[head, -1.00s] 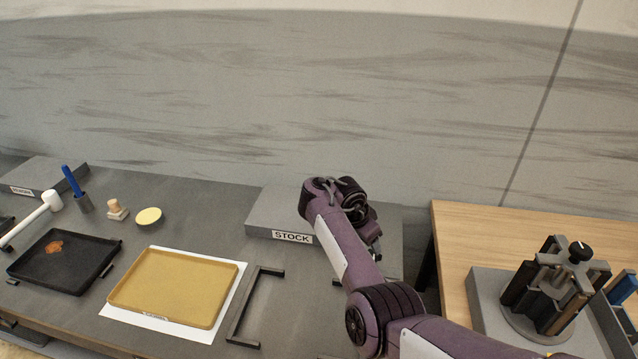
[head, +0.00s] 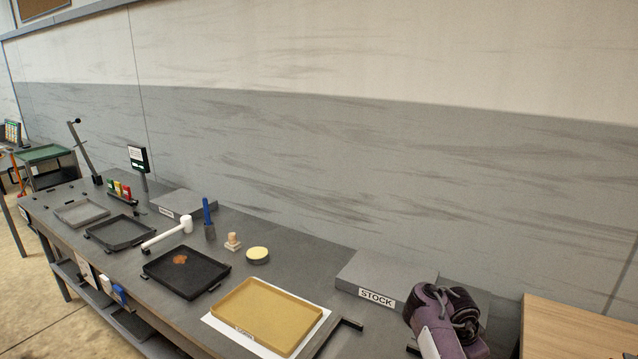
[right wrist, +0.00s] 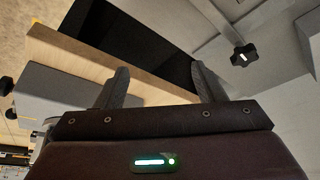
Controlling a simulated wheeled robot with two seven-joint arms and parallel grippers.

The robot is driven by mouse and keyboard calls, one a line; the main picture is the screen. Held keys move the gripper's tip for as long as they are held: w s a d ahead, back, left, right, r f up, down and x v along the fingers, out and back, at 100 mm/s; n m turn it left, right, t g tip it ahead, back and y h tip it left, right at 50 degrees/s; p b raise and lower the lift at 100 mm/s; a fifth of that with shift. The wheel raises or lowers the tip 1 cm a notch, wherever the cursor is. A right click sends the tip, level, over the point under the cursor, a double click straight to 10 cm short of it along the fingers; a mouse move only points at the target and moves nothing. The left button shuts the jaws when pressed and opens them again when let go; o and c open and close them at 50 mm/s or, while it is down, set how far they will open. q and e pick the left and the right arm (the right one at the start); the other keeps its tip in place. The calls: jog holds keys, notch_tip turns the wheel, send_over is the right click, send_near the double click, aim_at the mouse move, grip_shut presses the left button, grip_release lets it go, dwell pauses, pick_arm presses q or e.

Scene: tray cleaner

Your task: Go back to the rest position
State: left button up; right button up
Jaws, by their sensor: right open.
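In the right wrist view my right gripper (right wrist: 158,85) is open, its two dark fingers apart with nothing between them. In the head view part of my purple right arm shows at the bottom right, beside the STOCK block; the fingers cannot be made out there. My left gripper is in neither view. A yellow tray (head: 264,316) lies on a white sheet (head: 222,327) on the grey table. A black tray (head: 217,285) with an orange-brown stain (head: 180,260) lies to its left.
The STOCK block (head: 362,280) stands at the table's back. A white-headed mallet (head: 186,225), a blue-handled brush (head: 206,212), a stamp-like piece (head: 233,243) and a round yellow pad (head: 257,254) stand left of it. A wooden table (head: 575,325) is at the right.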

jog(key=s+a+f+n+t+y, duration=0.2)
jog(key=s+f+n+t, duration=0.15)
jog(key=s+n, duration=0.4)
jog(key=s+a+r+n+y, duration=0.1)
jog(key=s+a+r+n, duration=0.2)
jog(key=s, duration=0.4)
jog(key=s+a+r+n+g+y, duration=0.1)
jog(key=s+a+n, duration=0.3)
jog(key=s+a, duration=0.3)
jog(key=s+a+r+n, duration=0.2)
jog(key=s+a+n, duration=0.1)
jog(key=s, duration=0.5)
notch_tip(320, 180, down, 35)
jog(key=s+g+b, duration=0.2)
jog(key=b, duration=0.3)
pick_arm(q)
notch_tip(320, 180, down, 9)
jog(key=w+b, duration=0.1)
jog(key=b, duration=0.3)
pick_arm(e)
jog(key=s+d+f, duration=0.3)
jog(key=s+f, duration=1.6)
jog(key=f, duration=0.2)
jog(key=shift+s+d+f+g, duration=0.2)
jog(key=shift+s+g, duration=0.05)
jog(key=shift+g, duration=0.1)
